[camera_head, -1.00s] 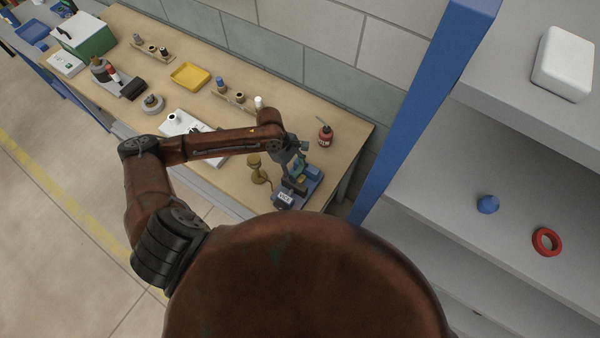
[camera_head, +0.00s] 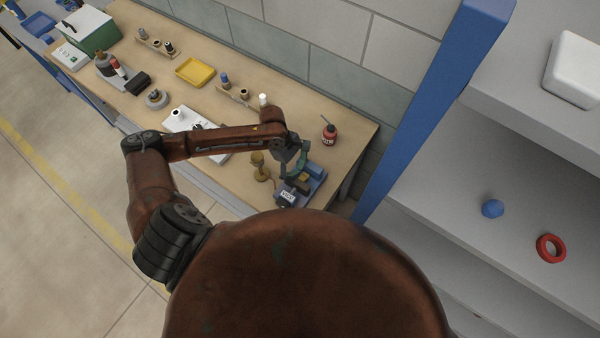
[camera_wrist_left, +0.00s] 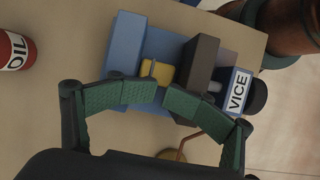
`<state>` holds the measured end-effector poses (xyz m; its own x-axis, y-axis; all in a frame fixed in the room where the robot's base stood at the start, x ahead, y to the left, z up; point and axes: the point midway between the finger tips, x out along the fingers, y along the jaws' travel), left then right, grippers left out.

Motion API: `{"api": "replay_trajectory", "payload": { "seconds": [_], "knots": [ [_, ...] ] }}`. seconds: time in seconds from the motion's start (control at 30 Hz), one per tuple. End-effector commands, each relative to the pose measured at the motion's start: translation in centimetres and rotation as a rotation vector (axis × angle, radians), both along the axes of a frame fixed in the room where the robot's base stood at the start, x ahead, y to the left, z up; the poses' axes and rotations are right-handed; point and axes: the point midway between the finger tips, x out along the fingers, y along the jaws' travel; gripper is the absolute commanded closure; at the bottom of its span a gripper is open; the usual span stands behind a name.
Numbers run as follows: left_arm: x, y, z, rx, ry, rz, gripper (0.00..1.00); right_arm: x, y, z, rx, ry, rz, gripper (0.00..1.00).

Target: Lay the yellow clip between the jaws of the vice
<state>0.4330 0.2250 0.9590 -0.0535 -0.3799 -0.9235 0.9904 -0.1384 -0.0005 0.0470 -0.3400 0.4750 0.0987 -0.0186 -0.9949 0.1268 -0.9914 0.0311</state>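The vice (camera_head: 287,196) stands at the near right end of the workbench. In the left wrist view it has a blue body (camera_wrist_left: 126,42), a dark jaw block (camera_wrist_left: 200,62) and a VICE label. The yellow clip (camera_wrist_left: 160,72) is in the gap between the blue part and the dark jaw; it also shows in the head view (camera_head: 304,177). My right gripper is out of view.
A red oil can (camera_head: 329,134) stands beside the vice, towards the wall. A brass-coloured stand (camera_head: 260,168) is close on the other side. A white board (camera_head: 183,119), a yellow tray (camera_head: 193,72) and small parts lie farther along the bench. A blue post (camera_head: 430,110) and shelving rise at right.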

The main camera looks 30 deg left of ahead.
Motion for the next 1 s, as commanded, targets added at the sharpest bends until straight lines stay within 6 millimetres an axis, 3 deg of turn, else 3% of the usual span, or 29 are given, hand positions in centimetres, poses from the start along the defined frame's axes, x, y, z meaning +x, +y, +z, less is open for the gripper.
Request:
{"api": "replay_trajectory", "payload": {
  "seconds": [0.27, 0.7, 1.0],
  "knots": [
    [0.2, 0.5, 1.6, -0.002, -0.002, -0.001, 0.41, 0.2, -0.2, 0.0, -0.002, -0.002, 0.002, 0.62],
    [0.6, 3.9, 9.4, 0.001, -0.002, 0.001, 0.41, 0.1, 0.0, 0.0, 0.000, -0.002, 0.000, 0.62],
    [0.6, 4.6, 11.1, 0.001, 0.000, 0.000, 0.41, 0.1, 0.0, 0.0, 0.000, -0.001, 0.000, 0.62]
  ]
}}
